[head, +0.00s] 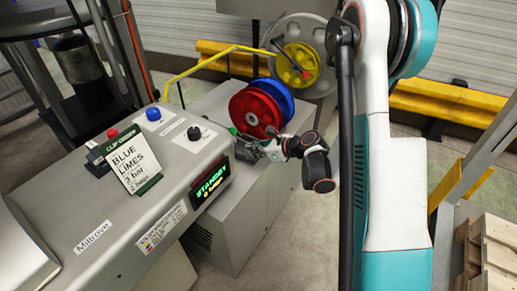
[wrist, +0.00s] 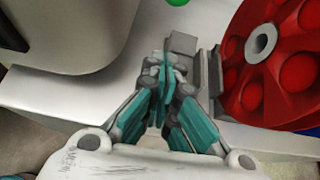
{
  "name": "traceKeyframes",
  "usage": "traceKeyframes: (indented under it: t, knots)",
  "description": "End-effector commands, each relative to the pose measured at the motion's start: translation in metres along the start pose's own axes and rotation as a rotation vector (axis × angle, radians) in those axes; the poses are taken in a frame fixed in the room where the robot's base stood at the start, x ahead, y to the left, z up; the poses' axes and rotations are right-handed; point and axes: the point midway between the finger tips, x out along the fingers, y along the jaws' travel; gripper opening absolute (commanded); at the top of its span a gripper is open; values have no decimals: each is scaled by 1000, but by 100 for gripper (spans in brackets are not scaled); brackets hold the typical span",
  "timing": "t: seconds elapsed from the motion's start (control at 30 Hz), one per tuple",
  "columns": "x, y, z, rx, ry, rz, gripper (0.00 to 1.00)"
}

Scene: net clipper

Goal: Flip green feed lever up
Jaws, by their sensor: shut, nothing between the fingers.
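My gripper (head: 262,151) is at the end of the machine, between its display panel and the red reel. In the wrist view its teal fingers (wrist: 170,75) are closed together with nothing between them. A green rounded knob (wrist: 177,2), which looks like the feed lever's end, is cut by the top edge of the wrist view, beyond the fingertips. A grey block (wrist: 183,42) stands just past the fingertips; I cannot tell if they touch it. A small green spot (head: 233,131) shows near the gripper in the head view. The lever's shaft and its tilt are not clear.
The red reel (head: 255,112) and blue reel (head: 279,96) stand close beside my gripper. The machine housing (head: 120,210) carries a STANDBY display (head: 211,185), a black knob (head: 194,133) and an order card (head: 133,166). A yellow spool (head: 297,65) is behind.

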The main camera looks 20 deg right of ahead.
Motion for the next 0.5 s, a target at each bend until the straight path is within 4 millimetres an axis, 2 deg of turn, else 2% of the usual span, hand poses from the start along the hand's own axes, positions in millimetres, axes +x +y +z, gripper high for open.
traceKeyframes:
  t: [0.1,0.33,0.5]
  knots:
    - [23,1,0,-3,1,2,0]
    - [55,0,1,-2,0,1,0]
    - [48,1,19,-1,0,0,0]
